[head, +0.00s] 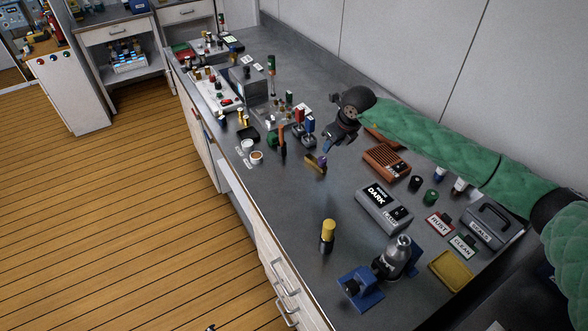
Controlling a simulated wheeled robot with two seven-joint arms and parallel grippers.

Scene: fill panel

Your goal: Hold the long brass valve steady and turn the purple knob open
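The long brass valve (313,164) is small in the head view, near the middle of the grey bench. A purple spot, likely its knob (322,158), shows at its upper right end. My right gripper (326,149) reaches in from the right, with its fingers pointing down at that end. The fingers are at or just above the purple part; I cannot tell whether they touch it or are closed on it. My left gripper is not recognisable in view.
A brown slotted block (386,163), a grey box marked DARK (384,206) and a yellow-topped cylinder (328,235) stand nearby. A metal bottle (394,258) is at the front right. Tools and instruments crowd the bench's far left. Bare bench lies in front of the valve.

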